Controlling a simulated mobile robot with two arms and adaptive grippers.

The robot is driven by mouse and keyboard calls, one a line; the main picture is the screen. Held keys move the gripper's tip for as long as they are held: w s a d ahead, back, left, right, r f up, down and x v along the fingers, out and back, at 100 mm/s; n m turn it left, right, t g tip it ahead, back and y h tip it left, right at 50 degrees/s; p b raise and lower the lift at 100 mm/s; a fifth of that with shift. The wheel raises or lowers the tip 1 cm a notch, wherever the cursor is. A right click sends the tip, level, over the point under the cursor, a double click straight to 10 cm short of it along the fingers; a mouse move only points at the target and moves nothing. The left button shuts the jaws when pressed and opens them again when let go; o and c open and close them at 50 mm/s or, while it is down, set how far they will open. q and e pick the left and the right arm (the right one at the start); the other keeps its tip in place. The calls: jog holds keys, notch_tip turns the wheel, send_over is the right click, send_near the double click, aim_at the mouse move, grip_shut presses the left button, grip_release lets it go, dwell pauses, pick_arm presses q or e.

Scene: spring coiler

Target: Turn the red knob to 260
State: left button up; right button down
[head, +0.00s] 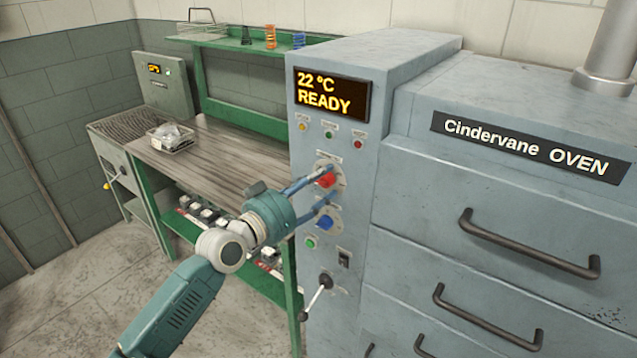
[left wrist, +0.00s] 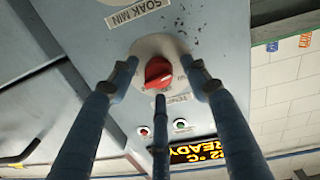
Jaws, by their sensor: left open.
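The red knob (head: 326,181) is on the grey oven control panel, below the display (head: 332,94), which reads 22 °C READY. In the left wrist view the red knob (left wrist: 158,73) sits on a pale round dial plate, its scale too small to read. My left gripper (head: 318,190) is open in front of the panel. In the left wrist view its blue fingers (left wrist: 161,78) stand spread around the knob, with gaps between fingers and knob. My right gripper is not in view.
A blue knob (head: 324,222) is close below the red one, near a finger. Lower are a green button (head: 310,243), a black switch (head: 344,258) and a lever (head: 325,283). Oven drawers with handles are at right. A green workbench (head: 215,165) is at left.

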pick_arm(q)
jog(key=c, duration=1.1)
jog(key=shift+r, duration=0.1)
jog(key=shift+c, duration=0.2)
